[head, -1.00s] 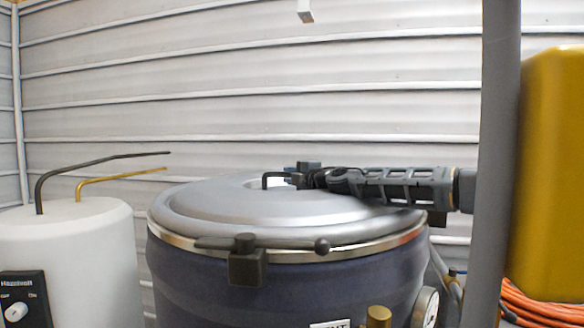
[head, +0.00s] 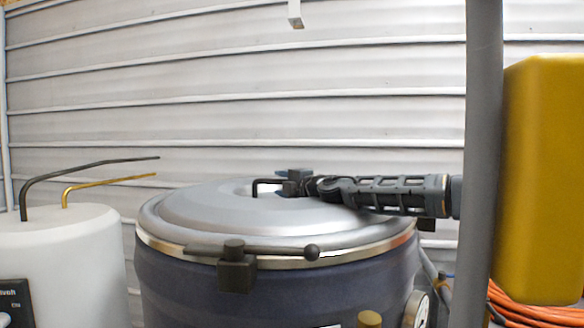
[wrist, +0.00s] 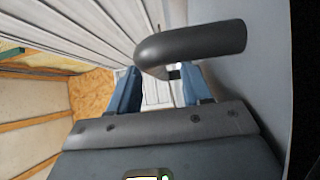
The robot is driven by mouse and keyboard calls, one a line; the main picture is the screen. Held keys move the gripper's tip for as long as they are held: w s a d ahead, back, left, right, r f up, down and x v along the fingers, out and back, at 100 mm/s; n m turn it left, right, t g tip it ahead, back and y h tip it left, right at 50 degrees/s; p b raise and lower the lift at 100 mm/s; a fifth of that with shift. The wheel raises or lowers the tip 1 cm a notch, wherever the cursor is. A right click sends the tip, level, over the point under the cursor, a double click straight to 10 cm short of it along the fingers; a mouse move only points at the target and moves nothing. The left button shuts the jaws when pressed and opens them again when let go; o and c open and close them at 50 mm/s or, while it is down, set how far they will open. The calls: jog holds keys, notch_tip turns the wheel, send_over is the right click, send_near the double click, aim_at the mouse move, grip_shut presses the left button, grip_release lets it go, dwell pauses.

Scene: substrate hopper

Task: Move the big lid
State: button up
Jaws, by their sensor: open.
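The big lid (head: 215,218) is a wide grey disc lying on top of a dark blue drum, inside its metal rim. Its dark bent handle (head: 262,183) stands up near the lid's middle. My gripper (head: 292,180) reaches in from the right, low over the lid, with its tips at the handle. In the wrist view my gripper (wrist: 160,75) has its two blue fingers apart, and the dark handle (wrist: 195,45) crosses just beyond the fingertips. I cannot tell whether they touch it. The lid's surface (wrist: 262,75) fills the right side there.
A clamp with a ball-ended lever (head: 240,262) sits on the drum's (head: 190,295) front rim. A white tank (head: 70,260) with bent rods is at left. A grey post (head: 481,150), yellow container (head: 545,180) and orange hose (head: 530,308) are at right. A ribbed wall (head: 240,90) stands behind.

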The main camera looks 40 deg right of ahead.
jog(key=s+b, duration=0.1)
jog(key=s, duration=0.6)
jog(key=shift+s+r, duration=0.1)
jog(key=shift+s, duration=0.05)
notch_tip(320, 180, up, 8)
jog(key=b, duration=0.1)
jog(key=shift+w, duration=0.2)
